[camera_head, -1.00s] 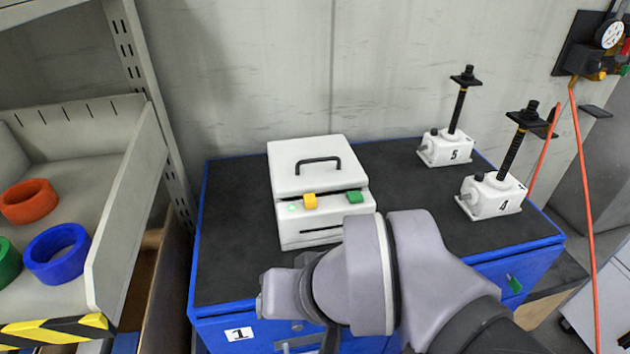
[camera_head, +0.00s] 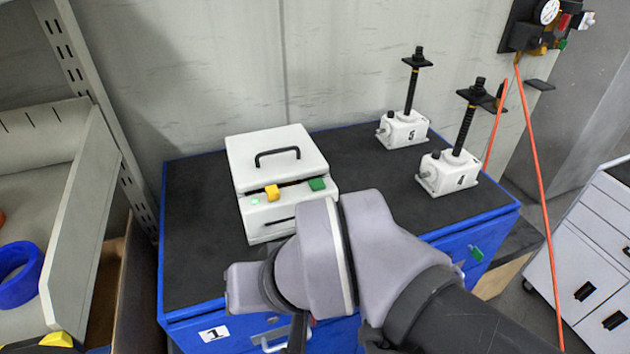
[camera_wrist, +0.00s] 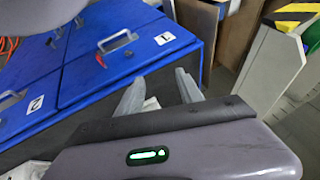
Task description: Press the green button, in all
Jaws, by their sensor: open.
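A white box (camera_head: 277,160) with a black handle on its lid stands on the dark top of a blue cabinet (camera_head: 190,230). On its front are a green button (camera_head: 317,184), a yellow button (camera_head: 272,192) and a small lit green spot (camera_head: 254,201). My arm covers the box's lower right corner in the head view. My gripper (camera_wrist: 160,92) shows in the wrist view, with two grey fingers apart and nothing between them. The green button does not show in the wrist view.
Two white screw jacks, marked 5 (camera_head: 404,128) and 4 (camera_head: 447,172), stand at the cabinet's right side. An orange hose (camera_head: 535,170) hangs at the right. A shelf with a blue ring (camera_head: 20,274) is at the left. The cabinet top left of the box is clear.

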